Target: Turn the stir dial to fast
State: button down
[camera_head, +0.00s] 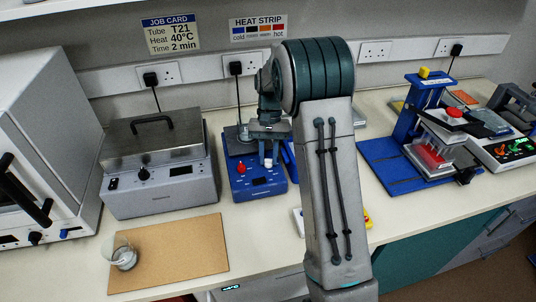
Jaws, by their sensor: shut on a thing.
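The blue stirrer hotplate (241,190) stands on the bench, left of my arm. A red knob (241,168) is on the left of its front panel. A small dark display is lower on the panel. My gripper (268,161) points down over the right side of this panel. It is shut at the spot of the stir dial, which the fingers mostly hide. A pale patch shows at the fingertips, and I cannot tell whether it is dial or finger. The dial's pointer and marks cannot be read.
A grey water bath (162,193) with a lidded top stands left of the hotplate. A blue-framed press (405,150) stands to the right. My arm hides the bench's middle.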

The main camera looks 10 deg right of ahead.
jog(key=m+y, duration=0.1)
jog(key=m, duration=0.2)
jog(key=shift+d+m+t, duration=0.1)
jog(key=shift+m+t, duration=0.3)
jog(key=m+t+y, duration=0.1)
jog(key=m, duration=0.2)
jog(key=shift+s, duration=0.15)
jog(key=m+t, duration=0.1)
jog(key=m, duration=0.3)
jog(key=shift+d+y, duration=0.1)
jog(key=shift+y, duration=0.3)
jog(key=shift+s+m+t, duration=0.15)
jog(key=shift+m+t, duration=0.65)
jog(key=shift+m, duration=1.1)
jog(key=c, duration=1.2)
grip_release()
jog(key=shift+c, duration=0.2)
